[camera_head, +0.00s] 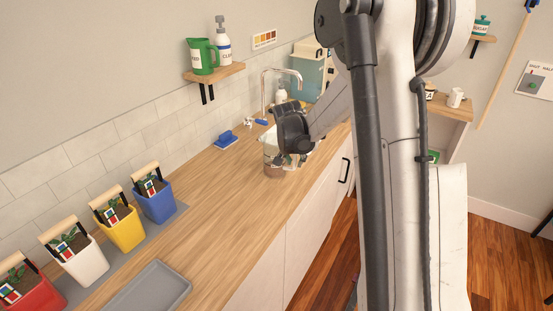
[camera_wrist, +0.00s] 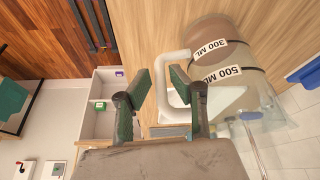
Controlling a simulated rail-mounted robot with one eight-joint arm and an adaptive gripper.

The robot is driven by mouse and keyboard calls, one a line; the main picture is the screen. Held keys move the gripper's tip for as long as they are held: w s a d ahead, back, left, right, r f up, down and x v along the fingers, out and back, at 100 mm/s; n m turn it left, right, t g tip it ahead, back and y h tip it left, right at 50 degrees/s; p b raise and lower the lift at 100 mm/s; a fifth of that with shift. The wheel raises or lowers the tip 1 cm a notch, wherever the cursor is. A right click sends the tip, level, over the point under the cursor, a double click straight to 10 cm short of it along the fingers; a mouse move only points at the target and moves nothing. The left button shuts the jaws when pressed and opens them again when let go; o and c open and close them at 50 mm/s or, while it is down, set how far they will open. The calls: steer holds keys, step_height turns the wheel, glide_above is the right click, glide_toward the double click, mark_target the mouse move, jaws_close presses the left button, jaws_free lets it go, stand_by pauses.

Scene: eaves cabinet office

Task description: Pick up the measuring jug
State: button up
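The measuring jug (camera_wrist: 229,62) is a clear, brownish-looking vessel with white bands reading 300 ML and 500 ML and a pale loop handle (camera_wrist: 162,92). It fills the upper right of the wrist view. My gripper (camera_wrist: 160,77) is open, and the handle shows between its two green-grey fingers. I cannot tell whether either finger touches it. In the head view the jug (camera_head: 272,163) stands on the wooden counter near the sink, partly hidden by my gripper (camera_head: 288,158).
A blue sponge or brush (camera_head: 225,140) lies left of the jug, and a tap (camera_head: 268,88) rises behind. Coloured planters, including a blue one (camera_head: 157,202), and a grey tray (camera_head: 150,290) stand nearer on the counter (camera_head: 222,190). A shelf (camera_head: 214,73) holds a green can.

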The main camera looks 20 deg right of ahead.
steer(key=shift+x, duration=1.05)
steer(key=shift+c, duration=0.2)
jaws_close()
